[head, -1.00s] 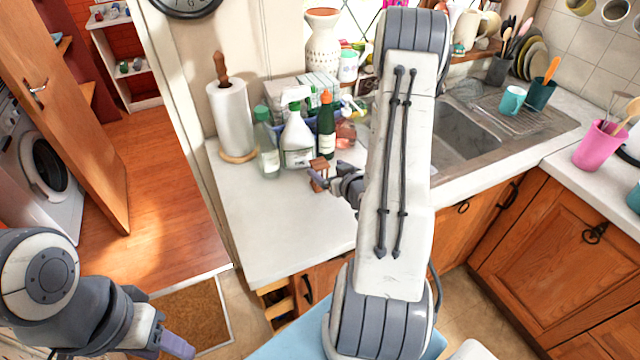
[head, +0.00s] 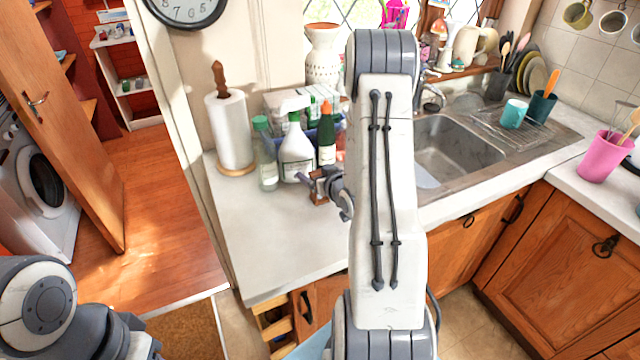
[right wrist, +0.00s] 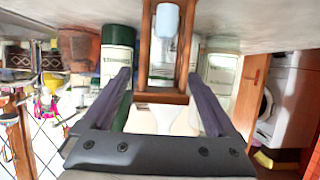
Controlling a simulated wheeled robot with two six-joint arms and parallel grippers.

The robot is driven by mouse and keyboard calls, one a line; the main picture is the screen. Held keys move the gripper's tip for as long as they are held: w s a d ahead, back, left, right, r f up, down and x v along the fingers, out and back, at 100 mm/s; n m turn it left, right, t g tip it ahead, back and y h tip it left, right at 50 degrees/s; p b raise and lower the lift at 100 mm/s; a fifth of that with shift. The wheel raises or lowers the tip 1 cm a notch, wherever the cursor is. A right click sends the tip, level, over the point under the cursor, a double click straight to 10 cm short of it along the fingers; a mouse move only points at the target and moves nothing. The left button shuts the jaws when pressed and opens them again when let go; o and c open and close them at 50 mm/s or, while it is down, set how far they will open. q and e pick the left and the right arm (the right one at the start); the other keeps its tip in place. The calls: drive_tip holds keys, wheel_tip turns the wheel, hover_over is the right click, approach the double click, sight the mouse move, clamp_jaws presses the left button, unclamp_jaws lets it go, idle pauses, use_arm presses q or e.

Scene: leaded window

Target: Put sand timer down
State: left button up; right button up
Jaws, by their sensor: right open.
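The sand timer (right wrist: 183,50) has a brown wooden frame and a pale blue glass bulb. In the right wrist view, which is upside down, it stands between the two fingers of my right gripper (right wrist: 160,76), with clear gaps on both sides. Its base runs out of the picture. In the head view only a small brown part of the timer (head: 318,199) shows at the counter, under my right gripper (head: 320,178). That gripper is open around the timer. My left arm shows at the lower left, but its gripper is out of the picture.
Close behind the timer stand a spray bottle (head: 296,158), a green bottle (head: 327,140) and a clear bottle (head: 265,160). A paper towel roll (head: 231,132) is further left. The sink (head: 455,150) lies to the right. The front left counter (head: 255,235) is clear.

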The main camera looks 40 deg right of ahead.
drive_tip(key=shift+w+d+f, duration=0.1)
drive_tip(key=shift+w+f, duration=0.1)
drive_tip(key=shift+w, duration=0.2)
drive_tip(key=shift+c, duration=0.3)
clamp_jaws()
